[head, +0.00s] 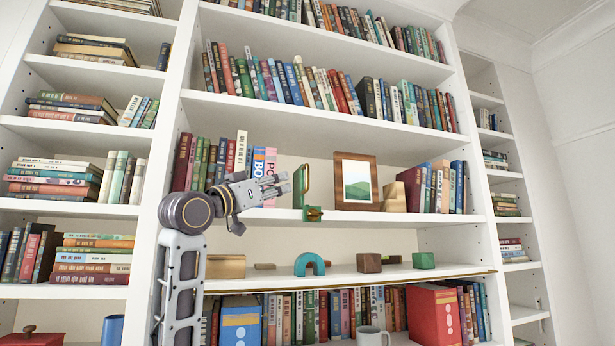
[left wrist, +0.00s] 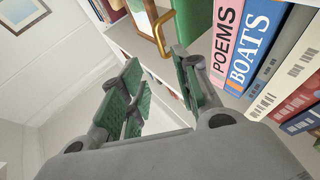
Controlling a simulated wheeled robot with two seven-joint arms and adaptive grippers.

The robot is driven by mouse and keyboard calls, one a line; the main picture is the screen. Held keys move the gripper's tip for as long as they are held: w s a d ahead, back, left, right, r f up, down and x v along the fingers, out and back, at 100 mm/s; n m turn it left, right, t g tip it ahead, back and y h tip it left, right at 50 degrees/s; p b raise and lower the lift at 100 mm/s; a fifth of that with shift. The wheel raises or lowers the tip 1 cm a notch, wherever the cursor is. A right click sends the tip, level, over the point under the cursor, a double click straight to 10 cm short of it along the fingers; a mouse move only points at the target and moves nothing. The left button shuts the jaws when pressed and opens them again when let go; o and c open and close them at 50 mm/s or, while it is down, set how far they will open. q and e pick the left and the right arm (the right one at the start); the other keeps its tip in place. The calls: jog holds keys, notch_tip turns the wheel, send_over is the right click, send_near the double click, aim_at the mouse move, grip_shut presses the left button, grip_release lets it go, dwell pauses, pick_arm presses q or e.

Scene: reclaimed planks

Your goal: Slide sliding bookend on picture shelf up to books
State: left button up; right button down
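The sliding bookend (head: 298,190) is an upright green plate with a brass loop; a green block and brass knob show below it at the picture shelf's front edge. The picture shelf (head: 345,217) holds a row of books (head: 259,163) at left, including POEMS and BOATS. A gap separates them from the bookend. My left gripper (head: 281,186) is in front of this gap, left of the bookend; I cannot tell if it touches. In the left wrist view its green-padded fingers (left wrist: 158,85) are apart and empty. My right gripper is not in view.
A framed picture (head: 357,183), a wooden block (head: 395,196) and more books (head: 437,187) stand right of the bookend. The shelf below holds a teal arch (head: 312,264) and small blocks. A grey mug (head: 372,337) stands lower. My left arm covers part of the left upright.

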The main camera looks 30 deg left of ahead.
aim_at(308, 175)
pick_arm(q)
jog(key=shift+p+x, duration=2.8)
jog(key=shift+x, duration=4.15)
jog(key=shift+w+a+f, duration=0.1)
jog(key=shift+f, duration=0.05)
grip_shut()
